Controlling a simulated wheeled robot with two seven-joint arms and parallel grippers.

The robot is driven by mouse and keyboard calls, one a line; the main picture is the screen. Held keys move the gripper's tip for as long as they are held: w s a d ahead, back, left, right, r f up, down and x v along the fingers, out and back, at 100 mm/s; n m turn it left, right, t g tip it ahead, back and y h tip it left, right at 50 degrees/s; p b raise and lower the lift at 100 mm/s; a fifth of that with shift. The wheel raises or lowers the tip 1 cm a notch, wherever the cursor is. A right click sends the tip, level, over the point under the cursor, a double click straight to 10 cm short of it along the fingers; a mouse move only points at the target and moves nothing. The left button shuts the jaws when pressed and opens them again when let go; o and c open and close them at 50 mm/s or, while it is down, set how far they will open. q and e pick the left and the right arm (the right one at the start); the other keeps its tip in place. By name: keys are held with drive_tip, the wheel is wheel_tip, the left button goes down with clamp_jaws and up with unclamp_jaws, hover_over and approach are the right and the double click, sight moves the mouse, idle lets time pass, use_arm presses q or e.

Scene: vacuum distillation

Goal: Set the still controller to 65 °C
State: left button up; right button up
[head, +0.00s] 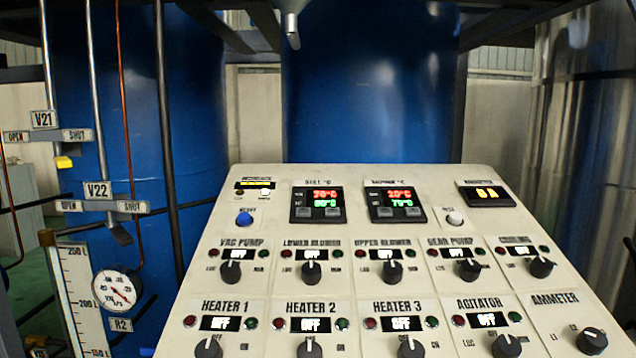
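The still controller (317,204) is the left of two dark display units near the top of the sloped cream panel. Its label above is blurred and seems to read "STILL °C". Its upper red line looks like 20 °C and its lower green line looks like 60 °C. Two small grey buttons sit along its lower edge, partly around the green digits. The similar unit (396,204) to its right shows about 20 °C in red and 70 °C in green. Neither of my grippers is in view, and nothing covers the still controller.
The panel (270,260) carries several black knobs, such as the lower blower knob (311,271), and OFF displays. A blue button (244,218) and a white button (454,218) flank the controllers. Valves, a gauge (117,291) and pipes stand left. Blue tanks (370,90) stand behind.

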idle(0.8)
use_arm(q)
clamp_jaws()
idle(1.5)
